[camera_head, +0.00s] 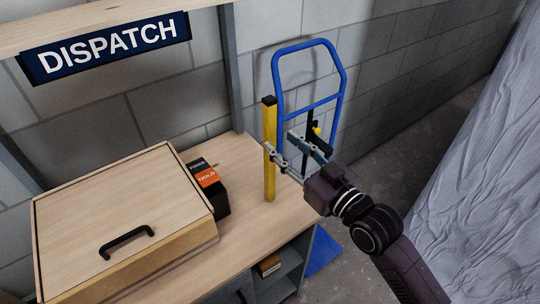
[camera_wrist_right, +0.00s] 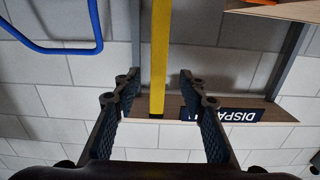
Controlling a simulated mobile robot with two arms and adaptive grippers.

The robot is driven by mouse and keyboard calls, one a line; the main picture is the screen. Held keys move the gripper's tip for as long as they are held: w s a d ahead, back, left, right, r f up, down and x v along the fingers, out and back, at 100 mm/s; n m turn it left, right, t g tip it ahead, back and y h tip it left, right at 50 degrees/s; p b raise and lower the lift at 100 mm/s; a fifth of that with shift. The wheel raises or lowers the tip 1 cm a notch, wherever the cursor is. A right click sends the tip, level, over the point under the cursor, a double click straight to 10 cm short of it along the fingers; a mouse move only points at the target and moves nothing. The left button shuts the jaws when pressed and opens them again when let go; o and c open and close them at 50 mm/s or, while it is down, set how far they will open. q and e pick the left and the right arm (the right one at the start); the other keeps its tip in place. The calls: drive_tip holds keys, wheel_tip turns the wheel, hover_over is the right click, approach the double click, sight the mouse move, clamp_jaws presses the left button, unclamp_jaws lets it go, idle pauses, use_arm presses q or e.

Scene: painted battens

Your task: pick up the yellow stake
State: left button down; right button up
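The yellow stake (camera_head: 269,165) stands upright on the wooden bench top and has a black top end. It also shows in the right wrist view (camera_wrist_right: 160,45), where the picture is upside down. My right gripper (camera_head: 281,143) is open at about the stake's mid-height, coming from the right. In the right wrist view its two fingers (camera_wrist_right: 159,78) lie to either side of the stake, with a gap visible on both sides. I cannot tell whether the stake is fully between the fingertips or just beyond them. My left gripper is not in view.
The bench (camera_head: 245,225) carries a wooden lidded box (camera_head: 100,215) with a black handle and a black-and-orange block (camera_head: 208,180). A blue hand-truck frame (camera_head: 340,95) stands behind the stake. A "DISPATCH" sign (camera_head: 110,48) hangs above. Grey draped sheeting (camera_head: 480,190) is at right.

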sight(273, 133)
drive_tip(key=p+x, duration=0.1)
drive_tip(key=x, duration=0.1)
drive_tip(key=p+x, duration=0.1)
drive_tip(key=x, duration=0.2)
drive_tip(key=shift+w+r, duration=0.25)
drive_tip(key=shift+w+a+f, duration=0.2)
drive_tip(key=shift+w+a, duration=0.15)
drive_tip(key=shift+w, duration=0.1)
drive_tip(key=shift+c, duration=0.4)
clamp_jaws()
drive_tip(key=shift+r, duration=0.15)
